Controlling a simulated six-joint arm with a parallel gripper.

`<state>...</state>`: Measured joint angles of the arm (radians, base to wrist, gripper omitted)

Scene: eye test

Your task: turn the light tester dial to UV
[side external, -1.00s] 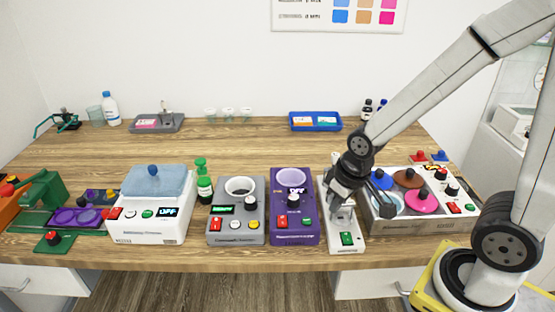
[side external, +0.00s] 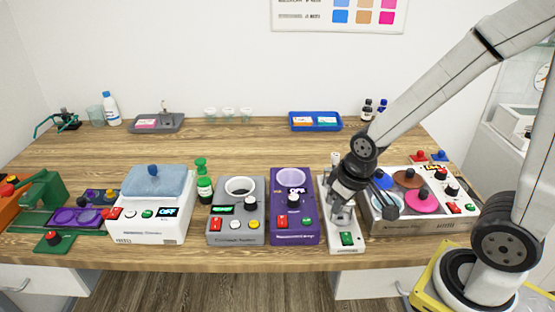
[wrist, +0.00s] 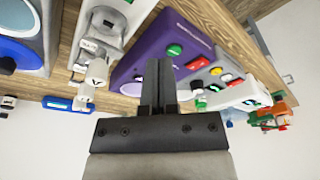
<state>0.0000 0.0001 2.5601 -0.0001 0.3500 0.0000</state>
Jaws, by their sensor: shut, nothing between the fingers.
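The purple box (side external: 283,234) has a round pale window on top, a small display, a black dial (side external: 293,201), a red button and a green button. Its front lettering is too small to read, and I cannot tell for sure that it is the light tester. In the wrist view the purple box (wrist: 148,47) lies behind my gripper (wrist: 158,62); its dial is not clear there. My gripper is shut and empty. In the side view my wrist is over the slim white instrument (side external: 346,241), right of the purple box, and hides part of it.
The grey tester (side external: 236,239) and the white lidded box (side external: 150,229) stand to the left. A wide box with coloured discs (side external: 422,201) stands close on the right. A blue tray (side external: 315,130) lies at the back. The wooden table (side external: 240,150) is largely clear behind the devices.

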